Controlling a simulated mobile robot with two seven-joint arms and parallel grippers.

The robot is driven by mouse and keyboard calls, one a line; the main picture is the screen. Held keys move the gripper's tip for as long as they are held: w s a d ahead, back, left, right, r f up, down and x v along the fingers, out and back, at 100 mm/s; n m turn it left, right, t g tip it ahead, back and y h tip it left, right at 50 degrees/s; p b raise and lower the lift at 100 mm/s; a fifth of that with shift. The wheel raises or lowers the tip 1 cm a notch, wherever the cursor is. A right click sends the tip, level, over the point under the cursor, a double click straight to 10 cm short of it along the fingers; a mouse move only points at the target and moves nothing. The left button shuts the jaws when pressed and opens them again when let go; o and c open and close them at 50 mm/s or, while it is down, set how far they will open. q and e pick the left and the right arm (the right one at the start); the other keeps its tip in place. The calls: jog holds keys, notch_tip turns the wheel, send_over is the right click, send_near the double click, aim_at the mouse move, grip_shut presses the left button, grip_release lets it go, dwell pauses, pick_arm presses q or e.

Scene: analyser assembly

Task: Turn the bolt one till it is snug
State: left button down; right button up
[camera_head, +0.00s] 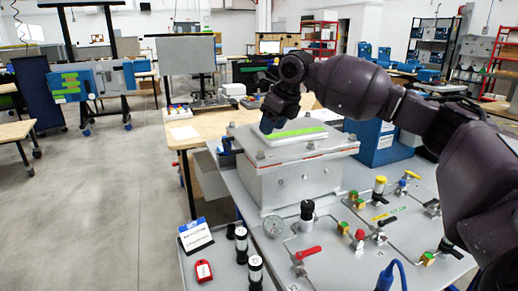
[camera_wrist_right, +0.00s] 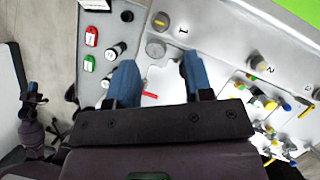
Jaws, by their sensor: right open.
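My right gripper (camera_head: 268,126) is over the left part of the grey metal box's lid (camera_head: 285,150). In the wrist view its two blue fingers (camera_wrist_right: 160,80) stand wide apart with nothing between them. A bolt (camera_head: 260,155) stands at the lid's near left corner, just below the gripper in the head view. In the wrist view a bolt (camera_wrist_right: 161,20) is beyond the fingertips, beside a printed "1", and apart from them. Another bolt (camera_wrist_right: 256,60) is by a "2". A dark arm part with a blue tip (camera_wrist_right: 33,88), seemingly my left gripper, shows small at the left; its jaws are unclear.
Black-and-white cylinders (camera_head: 241,245) and a red tag (camera_head: 203,271) are at the lower left.

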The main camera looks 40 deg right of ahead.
aim_at(261, 152)
jog(key=b+x, duration=0.1)
jog(key=x, duration=0.7)
jog(key=shift+f, duration=0.15)
pick_arm(q)
jog(key=shift+w+f+b, duration=0.3)
jog(key=shift+w+f, duration=0.15)
jog(key=shift+w, duration=0.05)
pick_arm(e)
jog(key=shift+w+f, duration=0.2)
jog(key=shift+f, duration=0.15)
